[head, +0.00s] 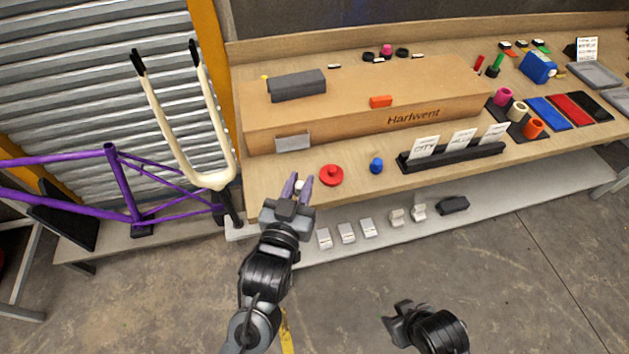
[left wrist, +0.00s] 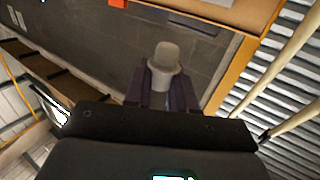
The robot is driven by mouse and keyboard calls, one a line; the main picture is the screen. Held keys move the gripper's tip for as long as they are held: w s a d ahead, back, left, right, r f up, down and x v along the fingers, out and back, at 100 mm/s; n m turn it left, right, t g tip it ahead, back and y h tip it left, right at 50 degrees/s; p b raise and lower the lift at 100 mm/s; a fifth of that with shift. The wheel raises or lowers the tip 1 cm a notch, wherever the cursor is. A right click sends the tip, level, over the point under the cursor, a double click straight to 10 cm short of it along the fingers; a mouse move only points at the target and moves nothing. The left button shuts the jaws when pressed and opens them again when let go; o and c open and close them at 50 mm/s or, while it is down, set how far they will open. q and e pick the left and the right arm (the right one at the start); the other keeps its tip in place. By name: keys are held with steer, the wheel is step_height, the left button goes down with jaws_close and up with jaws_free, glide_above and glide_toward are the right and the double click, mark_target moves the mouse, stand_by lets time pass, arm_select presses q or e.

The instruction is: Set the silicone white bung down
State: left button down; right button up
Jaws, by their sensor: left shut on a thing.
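My left gripper (head: 298,184) is shut on the silicone white bung (left wrist: 165,62). In the left wrist view the bung looks pale grey, with a rounded, wider top standing up between the two dark purple fingers (left wrist: 161,88). In the head view only a small pale bit of the bung shows between the fingertips. The gripper is at the bench's front left edge, left of a red round knobbed piece (head: 331,175). I cannot tell whether the bung touches anything below. My right gripper (head: 397,321) is low in the head view, over the floor, and its fingers are unclear.
A blue knob (head: 376,165) and a black card holder (head: 452,155) stand on the wooden bench (head: 270,181). A long cardboard box (head: 350,110) lies behind. A cream fork (head: 214,178) and purple bike frame (head: 122,185) stand at left. Small boxes sit on the lower shelf (head: 299,254).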

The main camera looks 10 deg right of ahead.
arm_select(q)
steer(key=shift+w+f, duration=0.3)
steer(key=b, duration=0.3)
glide_above(278, 189)
step_height(278, 189, down, 6)
steer(key=shift+f, duration=0.1)
step_height(278, 189, down, 3)
steer(key=shift+f+b, duration=0.15)
steer(key=shift+b, duration=0.55)
steer(key=shift+f, duration=0.3)
steer(key=shift+f, duration=0.15)
steer(key=c, duration=0.9)
jaws_free()
steer(key=shift+c, duration=0.2)
